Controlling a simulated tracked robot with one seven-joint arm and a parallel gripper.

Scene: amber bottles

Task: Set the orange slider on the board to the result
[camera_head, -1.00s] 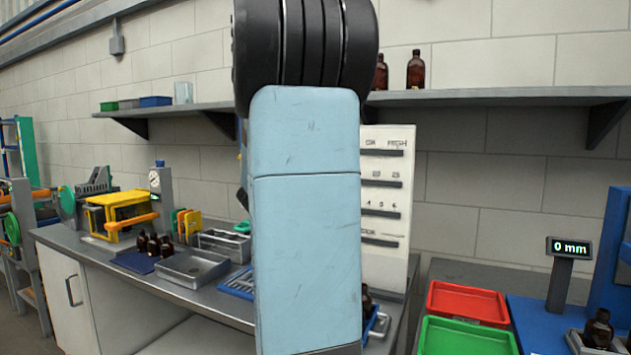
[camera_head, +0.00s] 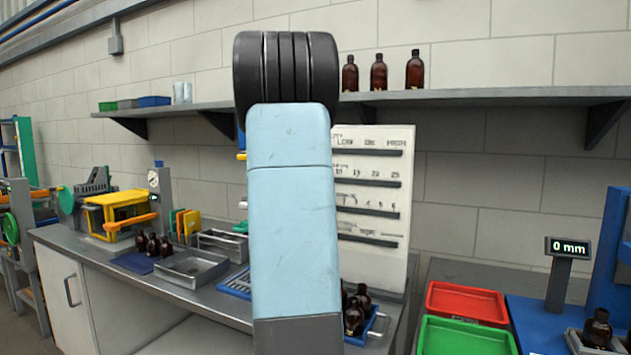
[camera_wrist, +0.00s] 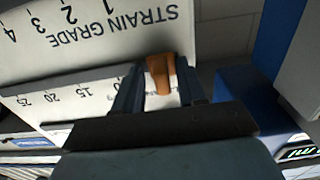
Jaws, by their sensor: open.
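The white board (camera_head: 392,268) stands at the back of the bench in the head view, with dark slots and printed scales. My arm covers its left part. In the wrist view the board (camera_wrist: 215,30) appears upside down, with "STRAIN GRADE" and numbers readable. The orange slider (camera_wrist: 160,76) shows in the wrist view as a small knob standing out from the board. My gripper (camera_wrist: 159,70) is open, with one finger on each side of the slider. Whether either finger touches it I cannot tell. In the head view my gripper and the slider are hidden behind my arm.
A blue crate with amber bottles (camera_head: 354,318) is at the board's foot, partly behind my arm. A red tray (camera_head: 468,287) and a green tray (camera_head: 425,340) lie to the right. A display (camera_head: 568,248) reads 0 mm. A shelf (camera_head: 480,97) with bottles runs above.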

